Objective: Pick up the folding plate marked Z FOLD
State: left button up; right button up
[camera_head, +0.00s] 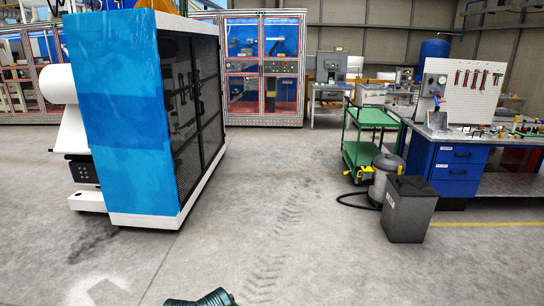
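I see no plate marked Z FOLD in the head view. The small items on the blue workbench (459,160) at the right are too small to tell apart, and no lettering is readable there. Neither my left nor my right gripper can be made out. A dark ribbed piece (214,298) is cut off by the bottom edge, and I cannot tell what it is.
A blue and white cabinet (118,110) with dark mesh doors stands close at the left. A green cart (371,118), a grey canister (382,182) with a hose and a dark bin (408,210) stand at right. The middle floor is clear.

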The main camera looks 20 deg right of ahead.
aim_at(476, 134)
jog(key=i+l+z, duration=0.15)
jog(key=l+z, duration=0.25)
jog(key=i+l+z, duration=0.15)
jog(key=l+z, duration=0.2)
jog(key=i+l+z, duration=0.25)
jog(key=z, duration=0.15)
jog(key=i+l+z, duration=0.25)
jog(key=z, duration=0.15)
jog(key=i+l+z, duration=0.3)
jog(key=i, duration=0.15)
jog(key=i+z, duration=0.35)
jog(key=i, duration=2.65)
jog(key=i+l+u, duration=0.1)
jog(key=i, duration=0.65)
jog(key=i+l, duration=0.15)
jog(key=i, duration=0.55)
jog(key=i+l+u, duration=0.1)
jog(key=i+u, duration=0.2)
jog(key=i+l+u, duration=0.25)
jog(key=i, duration=0.25)
jog(key=i+l+u, duration=0.3)
jog(key=i+j, duration=0.05)
jog(key=j, duration=0.05)
